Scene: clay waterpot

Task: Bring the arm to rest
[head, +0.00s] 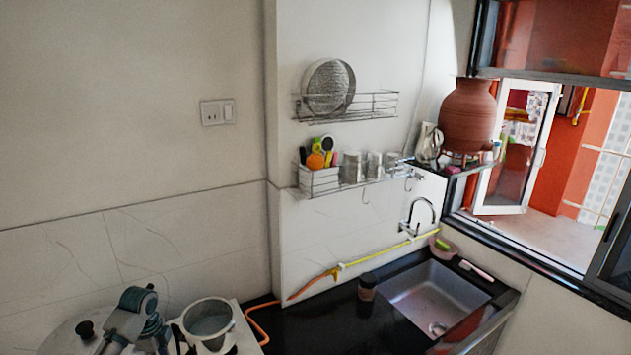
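My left arm shows in the lower left of the head view, grey with teal joints. Dark parts that look like my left gripper (182,341) are at the bottom edge, beside a white round vessel (226,329). The gripper is partly cut off and overlapped, so its fingers cannot be made out, and I cannot tell whether it touches the vessel. My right arm and gripper are not in view. The brown clay waterpot (468,118) stands upright on a stand on the ledge by the window, far from my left gripper.
A dark cup (367,287) stands on the black counter (318,322), left of the steel sink (432,292). A faucet (424,204) rises behind the sink. A yellow and orange hose (375,254) runs along the wall. Wire racks (375,105) hang above. A round lid (62,340) is at lower left.

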